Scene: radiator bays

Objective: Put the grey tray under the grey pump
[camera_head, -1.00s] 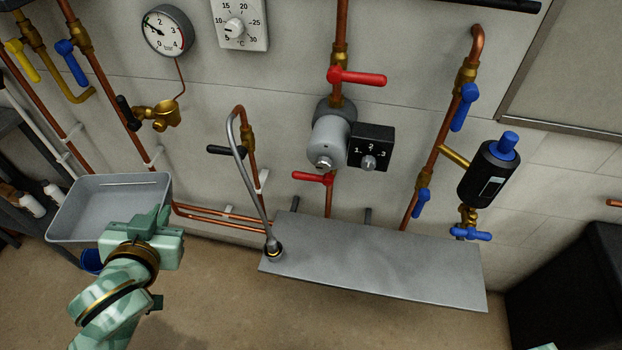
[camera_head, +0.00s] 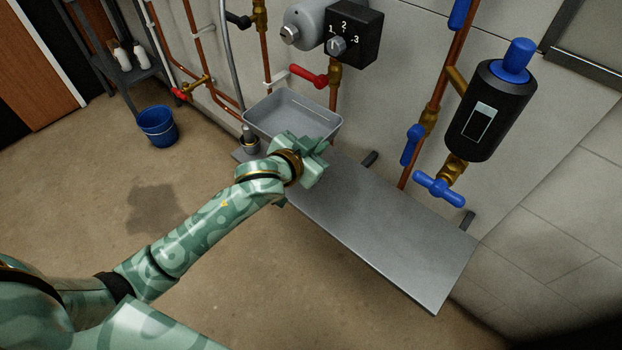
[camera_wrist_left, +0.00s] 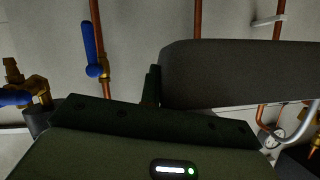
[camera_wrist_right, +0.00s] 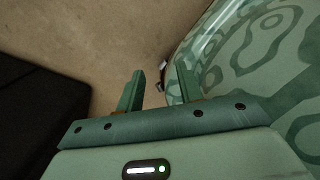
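The grey tray (camera_head: 262,127) is an open, shallow pan. It is level above the left end of the grey shelf (camera_head: 400,235). I cannot tell whether it touches the shelf. The grey pump (camera_head: 305,24), with a black dial box, is on the wall pipe above the tray. My left gripper (camera_head: 318,146) is shut on the tray's near right rim. The tray's dark outer wall (camera_wrist_left: 240,75) fills the right of the left wrist view. My right gripper (camera_wrist_right: 158,85) is open and empty over the floor, seen only in the right wrist view.
A red lever (camera_head: 310,76) sticks out between tray and pump. A bent metal hose stands at the shelf's left end. A black device with blue knob (camera_head: 485,115) hangs at the right. A blue bucket (camera_head: 158,126) is on the floor. The shelf's right half is bare.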

